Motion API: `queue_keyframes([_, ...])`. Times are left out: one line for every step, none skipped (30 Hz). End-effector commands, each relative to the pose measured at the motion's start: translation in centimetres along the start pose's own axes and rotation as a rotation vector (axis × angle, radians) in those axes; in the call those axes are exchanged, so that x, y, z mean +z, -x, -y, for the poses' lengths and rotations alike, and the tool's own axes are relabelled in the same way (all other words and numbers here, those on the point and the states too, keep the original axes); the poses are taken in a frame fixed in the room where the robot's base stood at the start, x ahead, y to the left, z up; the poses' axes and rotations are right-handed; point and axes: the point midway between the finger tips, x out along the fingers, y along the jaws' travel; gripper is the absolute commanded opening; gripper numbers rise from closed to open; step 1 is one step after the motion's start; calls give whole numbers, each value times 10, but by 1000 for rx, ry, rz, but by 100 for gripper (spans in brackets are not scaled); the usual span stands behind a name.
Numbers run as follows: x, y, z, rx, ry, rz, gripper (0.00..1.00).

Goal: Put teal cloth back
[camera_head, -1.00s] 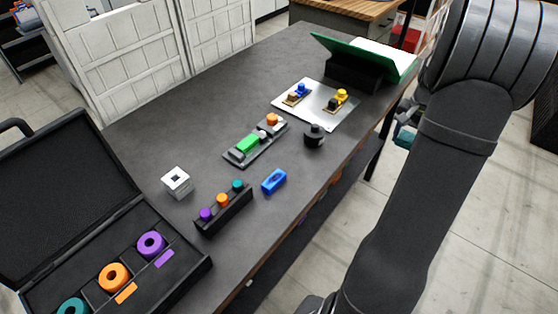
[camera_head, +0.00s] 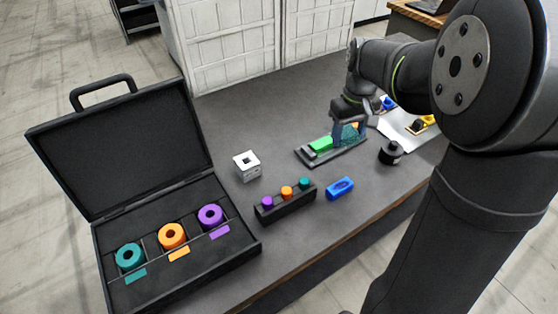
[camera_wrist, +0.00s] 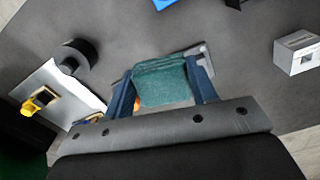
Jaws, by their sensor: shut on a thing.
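My gripper (camera_head: 347,122) is over the table, above the dark tray with the green block (camera_head: 321,144). It is shut on the teal cloth (camera_wrist: 161,80), which looks folded and sits between the two blue fingers in the wrist view. In the head view the cloth (camera_head: 349,134) shows low in the gripper, in front of part of the tray's far end. Whether it touches the tray cannot be told.
An open black case (camera_head: 190,271) holds teal, orange and purple rings. Nearby are a white cube (camera_head: 246,166), a black rack with three coloured knobs (camera_head: 289,204), a blue block (camera_head: 340,188), a black round piece (camera_head: 390,152) and a pale plate (camera_head: 401,136) with yellow and blue parts.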

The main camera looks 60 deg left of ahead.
Motion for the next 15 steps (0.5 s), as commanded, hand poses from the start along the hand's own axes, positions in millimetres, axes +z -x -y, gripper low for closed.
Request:
queue_keyframes([-3,2,16,0,55,0,27])
queue_keyframes([-5,3,24,0,82,0,27])
queue_keyframes([-6,4,33,0,114,0,27])
queue_keyframes([-7,5,39,0,136,0,27])
queue_keyframes([-7,6,44,0,154,1,27])
queue_keyframes([-8,6,49,0,175,1,27])
queue_keyframes([-8,6,53,0,188,1,27])
queue_keyframes([-9,7,55,0,198,1,27])
queue_keyframes([-10,6,59,0,209,2,27])
queue_keyframes([-11,6,62,0,215,2,27])
queue_keyframes([-12,4,65,-1,220,2,27])
queue_keyframes([-15,1,70,-1,223,2,27])
queue_keyframes([-18,-2,74,-1,225,3,27])
queue_keyframes([-21,-5,79,-1,226,4,27])
queue_keyframes([-26,-11,85,-2,226,5,27])
